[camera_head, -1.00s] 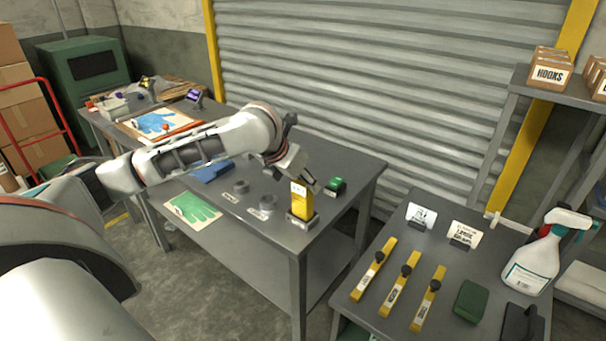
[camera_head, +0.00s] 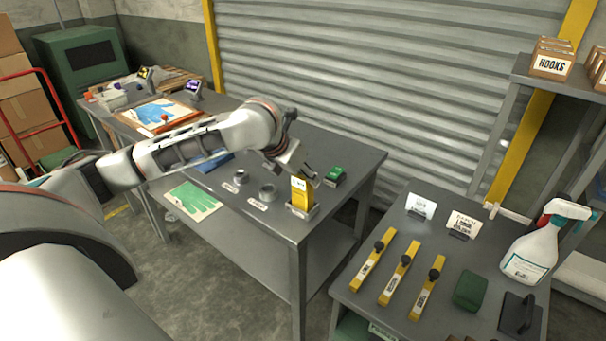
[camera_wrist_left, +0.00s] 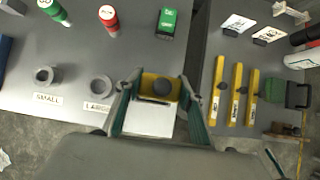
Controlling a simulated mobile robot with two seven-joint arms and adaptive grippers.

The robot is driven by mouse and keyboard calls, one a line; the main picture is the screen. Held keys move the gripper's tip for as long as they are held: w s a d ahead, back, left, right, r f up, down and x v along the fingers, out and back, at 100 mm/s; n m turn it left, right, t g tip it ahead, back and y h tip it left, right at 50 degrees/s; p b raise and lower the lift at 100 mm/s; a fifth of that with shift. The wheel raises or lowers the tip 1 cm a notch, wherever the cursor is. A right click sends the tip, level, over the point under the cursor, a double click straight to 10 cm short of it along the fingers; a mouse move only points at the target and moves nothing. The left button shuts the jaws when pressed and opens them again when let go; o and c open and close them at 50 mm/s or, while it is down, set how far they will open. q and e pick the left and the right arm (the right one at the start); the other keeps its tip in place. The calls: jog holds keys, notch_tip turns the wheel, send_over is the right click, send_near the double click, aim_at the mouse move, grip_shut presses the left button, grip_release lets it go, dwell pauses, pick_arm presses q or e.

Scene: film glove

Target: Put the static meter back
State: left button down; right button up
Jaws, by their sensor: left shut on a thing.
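The static meter (camera_head: 301,194) is a yellow upright block with a white label near its top. It stands at the grey holder (camera_head: 303,213) on the near right corner of the grey table; its lower end appears to be in the holder, though the exact seating is hard to see. My left gripper (camera_head: 301,172) is shut on the meter's upper part from above. My right gripper is out of view.
Two grey ring holders (camera_head: 267,192) stand left of the meter, and a green block (camera_head: 334,175) sits close behind it. A green glove card (camera_head: 192,201) lies at the front edge. The right table (camera_head: 352,290) holds yellow bars, signs and a spray bottle (camera_head: 533,252).

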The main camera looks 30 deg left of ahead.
pick_arm(q)
jog(key=shift+f, duration=0.15)
jog(key=c, duration=1.2)
grip_release()
